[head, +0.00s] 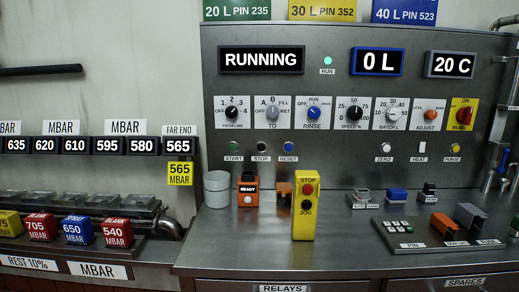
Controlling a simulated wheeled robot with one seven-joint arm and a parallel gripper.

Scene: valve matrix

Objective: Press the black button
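The steel control panel (340,95) stands upright behind the counter. A small black button (261,147) labelled STOP sits in its lower row, between a green START button (234,147) and a blue RESET button (288,147). Nothing covers the black button. A yellow pendant (304,230) standing on the counter has a red STOP button (308,189) and a dark JOG button (306,205). My gripper is not in view.
On the steel counter (340,255) stand a grey cylinder (216,190), an orange READY box (247,190) and a keypad block (410,232). Knobs line the panel above the buttons. At left, coloured blocks (77,229) sit on a shelf.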

